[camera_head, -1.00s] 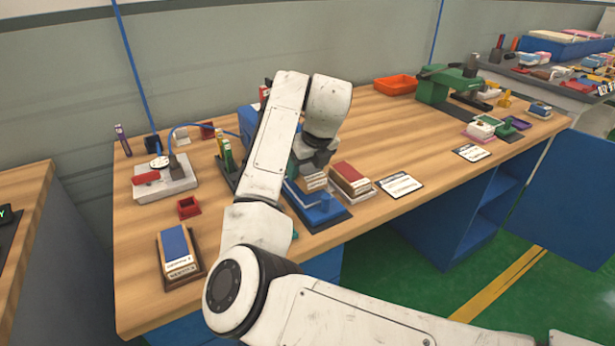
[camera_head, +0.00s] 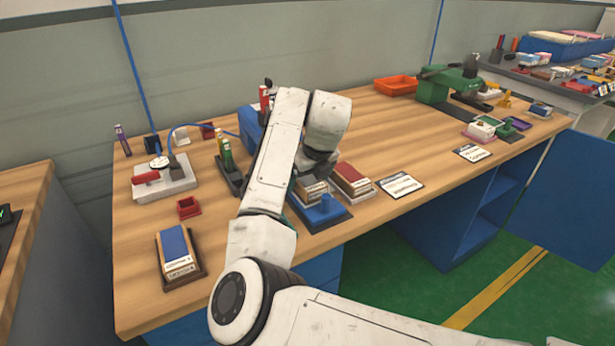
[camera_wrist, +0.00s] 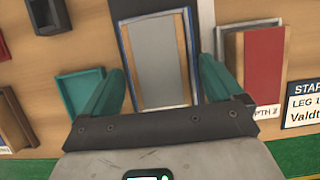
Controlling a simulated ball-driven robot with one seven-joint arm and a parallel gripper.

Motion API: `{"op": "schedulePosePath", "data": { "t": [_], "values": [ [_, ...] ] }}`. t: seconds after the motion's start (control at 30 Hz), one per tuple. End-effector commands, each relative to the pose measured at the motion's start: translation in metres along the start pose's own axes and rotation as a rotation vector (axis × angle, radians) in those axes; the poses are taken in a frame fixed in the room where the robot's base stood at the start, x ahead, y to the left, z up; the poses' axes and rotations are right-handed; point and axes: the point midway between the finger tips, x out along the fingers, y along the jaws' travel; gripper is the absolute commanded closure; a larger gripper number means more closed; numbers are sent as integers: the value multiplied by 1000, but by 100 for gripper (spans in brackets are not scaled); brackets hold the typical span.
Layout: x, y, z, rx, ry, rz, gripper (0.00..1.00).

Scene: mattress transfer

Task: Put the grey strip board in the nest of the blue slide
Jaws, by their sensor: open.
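In the wrist view a flat grey board (camera_wrist: 160,58) lies in a pale frame with blue edges, beyond my gripper (camera_wrist: 160,88). The teal fingers are open, one toward each side of the board, and nothing is held between them. In the head view the blue slide (camera_head: 326,210) lies near the front edge of the bench, with a blue knob and a labelled stack on it. My gripper hangs over the back of this stack and its fingertips are largely hidden there. I cannot tell the gap between fingers and board.
A red-topped stack (camera_wrist: 262,65) stands close to the right of my gripper. A teal tray (camera_wrist: 80,92) lies to the left. A white card (camera_head: 400,186) lies farther right. A blue-topped stack (camera_head: 176,246) is at the front left. The bench middle right is clear.

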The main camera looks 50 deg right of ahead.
Motion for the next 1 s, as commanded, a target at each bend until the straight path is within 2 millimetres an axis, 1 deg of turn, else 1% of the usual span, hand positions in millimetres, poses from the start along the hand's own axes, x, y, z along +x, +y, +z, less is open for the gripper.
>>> {"op": "schedulePosePath", "data": {
  "t": [0.13,0.27,0.6,0.7,0.83,1.0],
  "values": [
    [-4,0,2,0,-1,0,7],
    [-20,0,2,0,-2,-1,7],
    [-88,0,2,1,-3,-1,7],
    [-104,0,2,1,-3,0,7],
    [-116,0,2,0,-1,0,7],
    [-123,0,1,0,0,0,7]
  ]
}}
